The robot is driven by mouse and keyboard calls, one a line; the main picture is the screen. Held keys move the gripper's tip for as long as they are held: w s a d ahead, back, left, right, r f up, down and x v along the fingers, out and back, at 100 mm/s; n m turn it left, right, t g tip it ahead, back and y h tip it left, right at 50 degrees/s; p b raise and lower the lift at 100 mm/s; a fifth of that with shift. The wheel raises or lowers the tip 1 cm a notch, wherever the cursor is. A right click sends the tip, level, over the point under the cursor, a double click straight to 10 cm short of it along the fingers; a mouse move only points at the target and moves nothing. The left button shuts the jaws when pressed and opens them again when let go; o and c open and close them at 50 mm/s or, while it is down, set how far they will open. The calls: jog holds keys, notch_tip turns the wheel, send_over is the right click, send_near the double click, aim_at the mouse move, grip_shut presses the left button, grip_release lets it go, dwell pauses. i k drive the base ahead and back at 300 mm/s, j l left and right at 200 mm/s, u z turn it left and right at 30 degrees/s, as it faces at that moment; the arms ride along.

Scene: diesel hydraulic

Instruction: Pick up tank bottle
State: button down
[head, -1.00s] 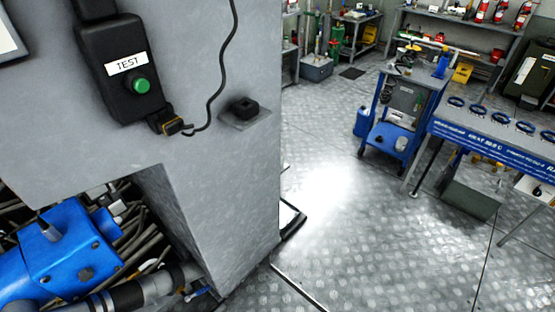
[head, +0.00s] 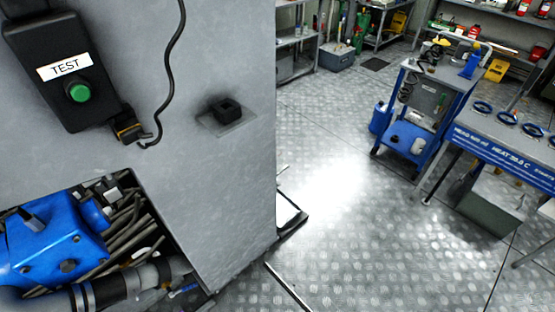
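I cannot tell for sure which thing is the tank bottle. A blue canister (head: 381,118) stands on the floor at the left side of the blue tool cart (head: 398,158). A small white bottle-like thing (head: 417,146) is on the cart's lower shelf. A blue item (head: 473,66) stands on the cart's top. My gripper is not in the head view.
A large grey cabinet (head: 215,170) with a black TEST box (head: 72,70) fills the left. Blue machinery (head: 55,240) sits in its opening. The metal plate floor (head: 340,240) between is clear.

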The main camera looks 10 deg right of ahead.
aim_at(280, 157)
jog(key=i+l, duration=0.3)
jog(key=i, duration=0.2)
jog(key=i+l+z, duration=0.1)
jog(key=i+l, duration=0.15)
jog(key=i, duration=0.2)
jog(key=i+l, duration=0.25)
jog(key=i, duration=0.25)
